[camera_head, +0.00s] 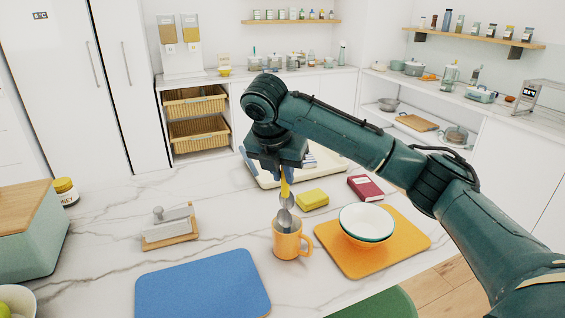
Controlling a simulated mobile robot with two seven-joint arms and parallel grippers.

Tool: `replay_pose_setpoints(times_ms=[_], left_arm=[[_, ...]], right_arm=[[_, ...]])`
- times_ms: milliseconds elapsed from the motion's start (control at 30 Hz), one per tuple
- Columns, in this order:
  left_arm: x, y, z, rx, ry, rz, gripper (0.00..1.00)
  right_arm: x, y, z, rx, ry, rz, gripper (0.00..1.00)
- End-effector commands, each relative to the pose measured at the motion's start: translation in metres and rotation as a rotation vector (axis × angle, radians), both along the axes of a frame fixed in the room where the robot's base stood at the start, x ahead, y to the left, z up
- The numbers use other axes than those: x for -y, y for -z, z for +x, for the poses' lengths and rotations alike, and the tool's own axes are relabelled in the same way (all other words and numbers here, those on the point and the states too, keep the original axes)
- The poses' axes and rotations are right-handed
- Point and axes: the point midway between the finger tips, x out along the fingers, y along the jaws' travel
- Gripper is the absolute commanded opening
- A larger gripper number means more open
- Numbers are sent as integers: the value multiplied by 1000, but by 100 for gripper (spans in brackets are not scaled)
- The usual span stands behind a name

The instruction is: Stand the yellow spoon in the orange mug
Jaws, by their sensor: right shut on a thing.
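The orange mug (287,243) stands upright on the marble counter, its handle to the right. My right gripper (284,176) is above it, pointing down and shut on the yellow spoon (285,188). The yellow handle is between the fingers and the spoon hangs upright, its grey end downward. Grey, spoon-like metal (284,218) also shows at the mug's opening; I cannot tell whether it is part of the held spoon or a separate piece. Whether the held spoon's tip is inside the mug is unclear. My left gripper is not in view.
An orange mat (412,240) with a white bowl (367,222) lies right of the mug. A yellow block (312,199), a dark red book (366,187) and a tray (262,177) lie behind. A grey dish (167,227) and a blue mat (203,285) are left.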

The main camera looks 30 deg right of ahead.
Motion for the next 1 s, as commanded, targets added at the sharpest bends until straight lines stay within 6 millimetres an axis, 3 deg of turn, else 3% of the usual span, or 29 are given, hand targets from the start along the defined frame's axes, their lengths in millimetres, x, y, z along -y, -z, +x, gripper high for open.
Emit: replay_pose_setpoints(times_ms=[500, 967, 1000], left_arm=[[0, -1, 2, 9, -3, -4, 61], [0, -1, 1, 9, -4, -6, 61], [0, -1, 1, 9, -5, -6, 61]], right_arm=[[0, 37, 0, 1, 0, 1, 0], [0, 43, 0, 0, 0, 0, 0], [0, 43, 0, 0, 0, 0, 17]])
